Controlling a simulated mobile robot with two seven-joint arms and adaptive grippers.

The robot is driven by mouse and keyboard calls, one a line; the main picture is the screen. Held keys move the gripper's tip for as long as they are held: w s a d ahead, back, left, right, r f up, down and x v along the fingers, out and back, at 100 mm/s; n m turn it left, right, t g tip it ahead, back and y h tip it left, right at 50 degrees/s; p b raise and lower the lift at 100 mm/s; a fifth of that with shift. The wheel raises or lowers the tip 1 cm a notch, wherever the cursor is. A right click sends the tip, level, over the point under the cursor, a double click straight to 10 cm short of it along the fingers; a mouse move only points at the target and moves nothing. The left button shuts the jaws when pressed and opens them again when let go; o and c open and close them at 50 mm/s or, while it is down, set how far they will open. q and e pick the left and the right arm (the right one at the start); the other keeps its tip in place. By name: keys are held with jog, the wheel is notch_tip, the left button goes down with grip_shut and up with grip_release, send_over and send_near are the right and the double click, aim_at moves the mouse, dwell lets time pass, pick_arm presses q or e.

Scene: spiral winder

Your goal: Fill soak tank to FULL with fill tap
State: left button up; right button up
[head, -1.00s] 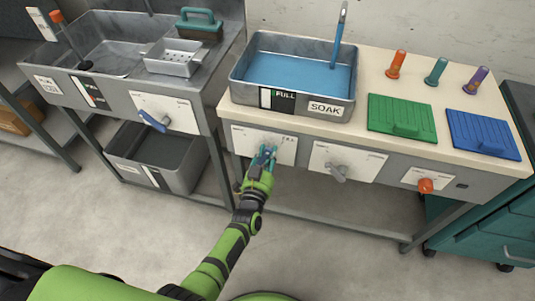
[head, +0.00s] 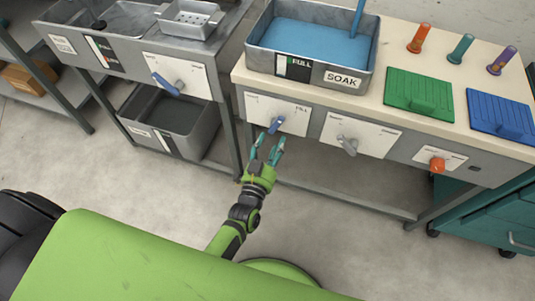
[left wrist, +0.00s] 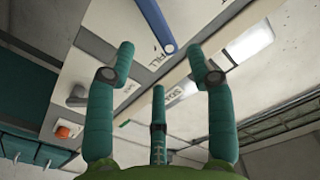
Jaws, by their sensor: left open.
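The soak tank (head: 359,80) is a grey metal basin on the bench top, holding blue liquid. A black and white FULL gauge (head: 293,67) and a SOAK label are on its front. The fill tap's blue lever (head: 276,125) is on a white plate (head: 255,109) below the tank, slanting down and left in the head view. In the left wrist view the lever (left wrist: 155,24) shows at the top, by the printed word FILL. My left gripper (head: 268,147) is open and empty, just below the lever and apart from it. My right gripper is not in view.
A grey lever (head: 347,145) and an orange knob (head: 437,165) are further right on the bench front. Green (head: 418,88) and blue (head: 502,112) ribbed boards lie on top. Another sink bench with a blue lever (head: 167,84) stands left. The floor before the benches is clear.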

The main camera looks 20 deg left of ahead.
pick_arm(q)
jog(key=shift+s+a, duration=0.1)
jog(key=shift+s, duration=1.85)
dwell(6.0)
